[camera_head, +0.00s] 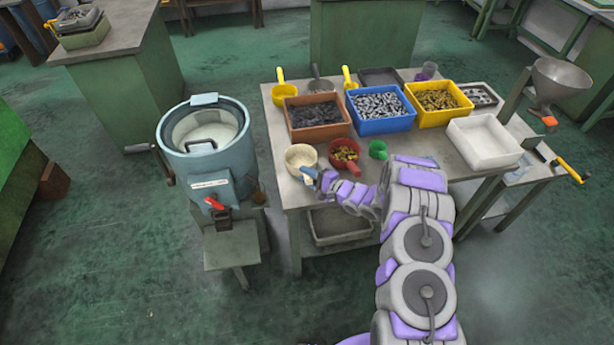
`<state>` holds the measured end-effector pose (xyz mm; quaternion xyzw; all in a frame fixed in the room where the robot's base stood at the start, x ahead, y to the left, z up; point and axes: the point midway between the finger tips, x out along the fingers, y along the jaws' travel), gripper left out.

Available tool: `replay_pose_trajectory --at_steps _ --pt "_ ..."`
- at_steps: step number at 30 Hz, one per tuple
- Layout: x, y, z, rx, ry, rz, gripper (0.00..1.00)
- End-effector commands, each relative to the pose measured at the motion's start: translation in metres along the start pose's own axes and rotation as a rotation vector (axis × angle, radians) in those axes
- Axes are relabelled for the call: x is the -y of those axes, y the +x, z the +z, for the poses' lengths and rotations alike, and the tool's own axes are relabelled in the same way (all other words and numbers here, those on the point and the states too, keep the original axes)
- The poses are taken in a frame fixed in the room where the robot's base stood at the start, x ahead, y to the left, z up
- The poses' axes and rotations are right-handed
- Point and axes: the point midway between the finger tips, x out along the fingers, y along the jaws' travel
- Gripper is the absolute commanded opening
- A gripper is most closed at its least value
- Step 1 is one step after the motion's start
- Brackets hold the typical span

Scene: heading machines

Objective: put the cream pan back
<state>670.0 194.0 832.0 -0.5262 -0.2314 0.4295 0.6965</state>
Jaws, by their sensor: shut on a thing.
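The cream pan (300,154) is at the front left corner of the table (274,126), upright, with its open side up. My gripper (312,176) reaches in from the right and is shut at the pan's near side, on its handle. The gripper covers most of the handle. I cannot tell whether the pan rests on the table or is slightly above it.
A red pan (345,149) with brass-coloured parts and a green pan (378,149) stand close to the right. Brown (318,134), blue (386,126) and yellow (445,118) bins stand behind, a white tray (487,158) at right. A blue drum machine (186,166) stands left.

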Motion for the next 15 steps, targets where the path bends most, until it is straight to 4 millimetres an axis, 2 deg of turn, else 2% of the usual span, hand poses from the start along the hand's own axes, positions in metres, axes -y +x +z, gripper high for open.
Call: replay_pose_trajectory --at_steps 1,2,3,9,15 --pt "-0.0007 -0.0001 -0.0005 0.0 0.0 0.0 0.0" --pt "-0.0014 0.0001 -0.0006 0.0 0.0 0.0 0.3" --pt "-0.0013 0.0001 -0.0006 0.0 0.001 0.0 0.34" --pt "-0.0012 -0.0002 -0.0008 0.0 0.001 0.0 0.53" --pt "-0.0014 0.0001 -0.0006 0.0 0.001 0.0 0.55"
